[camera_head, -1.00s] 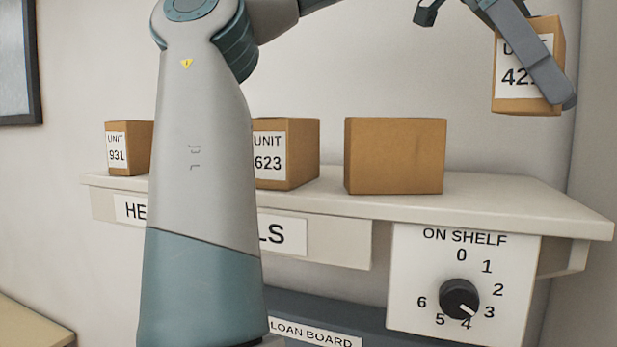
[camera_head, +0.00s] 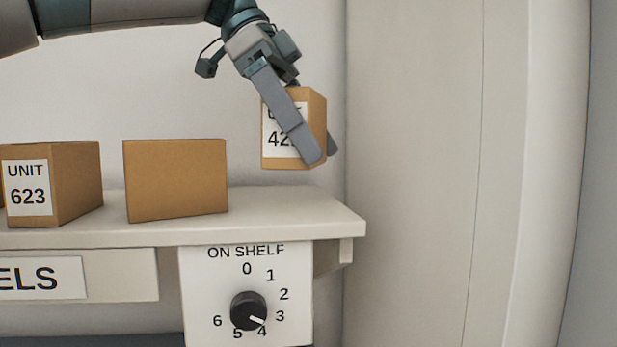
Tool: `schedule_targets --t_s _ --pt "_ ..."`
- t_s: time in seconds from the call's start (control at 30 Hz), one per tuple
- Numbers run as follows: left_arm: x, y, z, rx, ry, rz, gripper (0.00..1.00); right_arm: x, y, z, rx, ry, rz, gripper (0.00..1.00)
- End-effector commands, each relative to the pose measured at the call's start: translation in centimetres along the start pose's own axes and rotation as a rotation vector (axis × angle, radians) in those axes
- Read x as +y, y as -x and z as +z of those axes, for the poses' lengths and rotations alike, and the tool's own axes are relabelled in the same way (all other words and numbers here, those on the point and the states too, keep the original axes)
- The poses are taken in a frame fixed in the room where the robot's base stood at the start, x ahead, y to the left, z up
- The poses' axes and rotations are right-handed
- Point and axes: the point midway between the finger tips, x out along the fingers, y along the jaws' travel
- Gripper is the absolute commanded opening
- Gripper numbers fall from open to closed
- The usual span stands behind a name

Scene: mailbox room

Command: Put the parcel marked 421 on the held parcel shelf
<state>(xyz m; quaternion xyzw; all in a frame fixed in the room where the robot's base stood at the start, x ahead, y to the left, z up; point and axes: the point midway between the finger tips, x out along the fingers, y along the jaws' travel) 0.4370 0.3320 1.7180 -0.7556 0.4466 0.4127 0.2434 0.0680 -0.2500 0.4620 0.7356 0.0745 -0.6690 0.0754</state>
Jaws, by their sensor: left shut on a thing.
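The parcel marked 42, its last digit hidden by a finger (camera_head: 278,150), is a small brown box with a white label. My left gripper (camera_head: 318,152) comes in from the upper left and is shut on it, a finger across the front of the label. The parcel hangs in the air above the right end of the shelf, with a gap under it. The held parcel shelf (camera_head: 290,212) is a pale board; only part of its sign, "ELS", shows. My right gripper is out of view.
A parcel marked 623 (camera_head: 75,185) and a plain brown box (camera_head: 177,180) stand on the shelf. The shelf top right of the plain box is clear. Below hangs an "ON SHELF" panel with a black dial (camera_head: 248,311), its pointer near 4. A pale wall stands at right.

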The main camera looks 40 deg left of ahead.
Motion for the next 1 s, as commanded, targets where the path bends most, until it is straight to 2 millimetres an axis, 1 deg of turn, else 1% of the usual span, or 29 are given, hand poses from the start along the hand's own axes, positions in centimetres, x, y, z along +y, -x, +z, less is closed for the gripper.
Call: schedule_targets --t_s 0.2,0.6,1.0 --pt "0.0 -1.2 0.8 0.002 -0.001 -0.002 0.52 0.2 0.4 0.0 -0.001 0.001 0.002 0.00" --pt "0.0 -1.5 1.0 0.001 0.000 -0.001 0.52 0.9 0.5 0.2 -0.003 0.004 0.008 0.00" --pt "0.1 -4.6 3.0 0.001 -0.001 -0.001 0.52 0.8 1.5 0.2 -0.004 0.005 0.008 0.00"
